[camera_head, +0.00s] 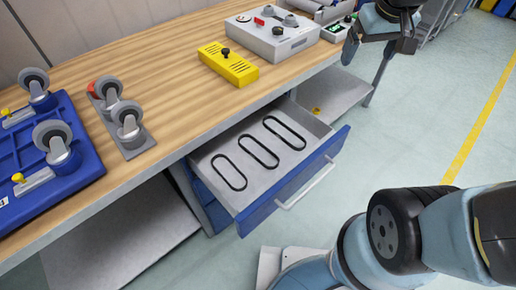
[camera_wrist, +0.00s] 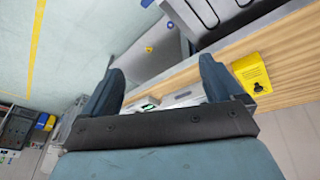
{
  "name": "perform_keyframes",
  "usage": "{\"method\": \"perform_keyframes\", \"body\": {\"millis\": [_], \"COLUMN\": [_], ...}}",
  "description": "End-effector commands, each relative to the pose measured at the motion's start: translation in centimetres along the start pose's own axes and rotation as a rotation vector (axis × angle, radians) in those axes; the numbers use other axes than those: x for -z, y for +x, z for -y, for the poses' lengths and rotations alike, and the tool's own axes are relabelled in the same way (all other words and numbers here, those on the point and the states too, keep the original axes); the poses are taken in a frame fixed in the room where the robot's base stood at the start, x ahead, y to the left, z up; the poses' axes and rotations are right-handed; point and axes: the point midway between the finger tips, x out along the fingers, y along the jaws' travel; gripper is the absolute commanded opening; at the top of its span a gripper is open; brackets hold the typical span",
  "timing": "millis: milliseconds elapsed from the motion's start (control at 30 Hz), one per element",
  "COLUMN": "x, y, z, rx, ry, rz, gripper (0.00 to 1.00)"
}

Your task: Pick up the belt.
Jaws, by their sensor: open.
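Three black oval belts lie flat, side by side, in the open grey drawer (camera_head: 207,152) under the workbench. In the head view they are a left belt (camera_head: 237,170), a middle belt (camera_head: 262,147) and a right belt (camera_head: 288,128). My gripper (camera_head: 379,43) is at the top right of the head view, above and to the right of the drawer, apart from the belts. In the wrist view my gripper (camera_wrist: 162,82) has its two fingers spread, with nothing held between them. Part of the drawer shows at the top of that view, with dark belt curves cut off by the edge.
The drawer has a blue front (camera_head: 290,182) with a handle. On the wooden bench (camera_head: 165,75) stand a yellow box (camera_head: 228,66), a grey control box (camera_head: 272,38), a caster plate (camera_head: 122,120) and a blue caster base (camera_head: 50,150).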

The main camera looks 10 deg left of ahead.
Motion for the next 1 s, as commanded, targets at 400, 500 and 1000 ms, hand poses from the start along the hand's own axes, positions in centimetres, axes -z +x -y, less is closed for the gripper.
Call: {"method": "perform_keyframes", "body": {"millis": [400,500,1000], "x": [3.4,3.5,-0.1], "y": [10.4,13.0,23.7], "z": [8.7,11.2,22.5], "rx": [0.056,0.075,0.18], "ry": [-0.268,-0.331,-0.593], "rz": [0.125,0.153,0.266], "gripper": [0.94,0.94,0.94]}}
